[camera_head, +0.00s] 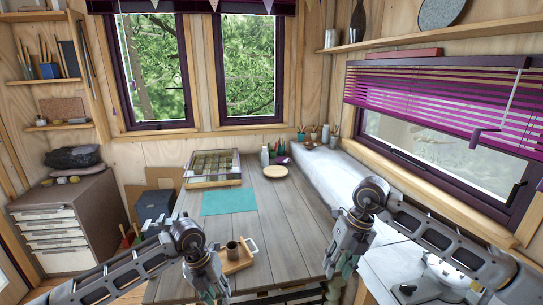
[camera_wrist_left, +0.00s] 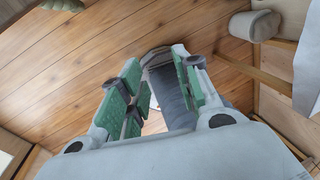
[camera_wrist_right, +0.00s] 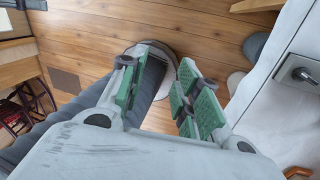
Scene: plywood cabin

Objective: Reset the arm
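My left gripper (camera_head: 210,290) hangs at the front edge of the table, pointing down, near the small wooden tray. In the left wrist view its green-padded fingers (camera_wrist_left: 158,75) stand apart with nothing held between them. My right gripper (camera_head: 338,270) hangs right of the table's front edge, also pointing down. In the right wrist view its green-padded fingers (camera_wrist_right: 157,80) are apart and empty, above the wooden floor. Both my arms are bent, with the forearms coming in low from the two sides.
The grey plank table (camera_head: 285,225) holds a wooden tray (camera_head: 245,262) with a dark cup (camera_head: 232,250), a teal mat (camera_head: 229,201), a display case (camera_head: 213,168) and a round wooden plate (camera_head: 275,171). A white-topped bench (camera_head: 345,180) runs along the right. A drawer cabinet (camera_head: 95,210) stands left.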

